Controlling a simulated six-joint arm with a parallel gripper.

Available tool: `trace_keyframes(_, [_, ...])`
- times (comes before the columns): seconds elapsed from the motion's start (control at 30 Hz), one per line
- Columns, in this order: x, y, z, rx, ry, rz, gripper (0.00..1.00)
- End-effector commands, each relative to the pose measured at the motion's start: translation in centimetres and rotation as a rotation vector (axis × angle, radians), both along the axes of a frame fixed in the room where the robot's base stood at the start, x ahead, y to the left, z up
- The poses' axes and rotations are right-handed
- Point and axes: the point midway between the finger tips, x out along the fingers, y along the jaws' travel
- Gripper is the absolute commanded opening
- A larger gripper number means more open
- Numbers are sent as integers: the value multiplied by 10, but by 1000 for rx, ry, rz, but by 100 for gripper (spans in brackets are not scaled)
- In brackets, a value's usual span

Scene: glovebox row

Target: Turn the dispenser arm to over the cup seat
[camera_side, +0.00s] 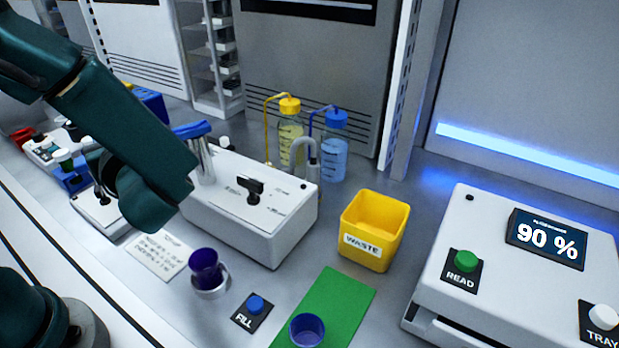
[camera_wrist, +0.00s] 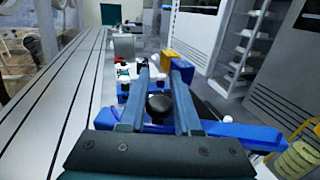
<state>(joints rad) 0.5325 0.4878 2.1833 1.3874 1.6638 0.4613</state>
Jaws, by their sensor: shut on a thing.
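The dispenser arm is a blue bar with a black knob. In the side view its blue end (camera_side: 192,129) sits on a chrome post on the white box (camera_side: 245,225); the rest is hidden behind my teal arm. In the wrist view the blue bar (camera_wrist: 235,132) runs crosswise under my gripper (camera_wrist: 160,72), and the black knob (camera_wrist: 158,106) is between the two fingers. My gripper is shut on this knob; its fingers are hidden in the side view. The cup seat (camera_side: 212,291) is a pale ring in front of the box, with a dark blue cup (camera_side: 206,268) in it.
A FILL button (camera_side: 256,305) is right of the seat. Another blue cup (camera_side: 306,330) stands on a green mat (camera_side: 338,298). A yellow WASTE bin (camera_side: 374,228), two capped bottles and a grey bent tube (camera_side: 312,155) are near the box's right end.

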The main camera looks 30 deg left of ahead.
Motion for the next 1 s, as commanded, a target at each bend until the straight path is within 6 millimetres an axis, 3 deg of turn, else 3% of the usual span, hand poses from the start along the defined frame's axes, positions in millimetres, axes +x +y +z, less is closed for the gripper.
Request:
trace_keyframes(0.4, [-17, -32, 1, 2, -4, 304, 0])
trace_keyframes(0.87, [-20, -37, 1, 3, -2, 348, 0])
trace_keyframes(0.9, [-20, -37, 1, 3, -2, 348, 43])
trace_keyframes(0.97, [-20, -37, 1, 2, -2, 348, 61])
trace_keyframes(1.0, [-20, -37, 1, 2, -2, 347, 61])
